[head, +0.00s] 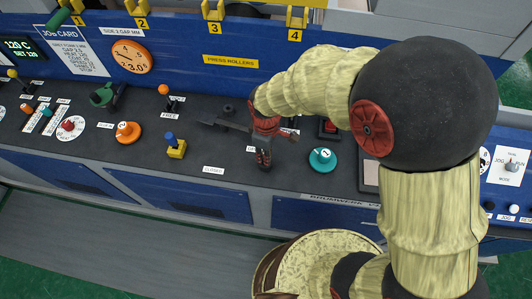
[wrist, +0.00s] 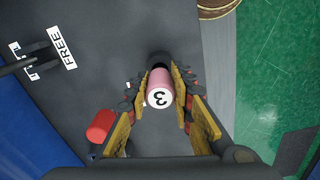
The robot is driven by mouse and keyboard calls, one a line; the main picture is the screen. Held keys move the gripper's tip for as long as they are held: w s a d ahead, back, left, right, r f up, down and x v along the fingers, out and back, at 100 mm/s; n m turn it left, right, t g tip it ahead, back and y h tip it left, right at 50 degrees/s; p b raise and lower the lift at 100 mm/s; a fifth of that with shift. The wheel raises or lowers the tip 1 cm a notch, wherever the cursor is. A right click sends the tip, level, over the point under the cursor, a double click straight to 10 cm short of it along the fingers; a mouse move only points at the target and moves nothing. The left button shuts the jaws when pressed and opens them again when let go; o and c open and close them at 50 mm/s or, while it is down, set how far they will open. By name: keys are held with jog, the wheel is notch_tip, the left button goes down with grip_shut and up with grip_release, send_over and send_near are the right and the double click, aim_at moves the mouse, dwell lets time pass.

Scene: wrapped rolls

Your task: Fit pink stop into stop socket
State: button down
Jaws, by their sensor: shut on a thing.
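My gripper (wrist: 160,92) is shut on the pink stop (wrist: 160,86), a pink cylinder with a white end marked 3. In the wrist view the stop sits between the two yellow-padded fingers, its numbered end facing the camera. A dark round part (wrist: 160,67) shows just beyond its far end; I cannot tell whether that is the socket or whether they touch. In the head view my gripper (head: 264,158) points down over the dark console top, and its fingers hide the stop. I cannot pick out the stop socket for certain.
A dark lever (head: 222,125) lies just left of my gripper.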

jog(key=shift+f, duration=0.25)
jog(key=c, duration=1.6)
grip_release()
jog(key=shift+o, duration=0.6)
notch_tip(320, 180, up, 12)
jog(key=shift+r, duration=0.1)
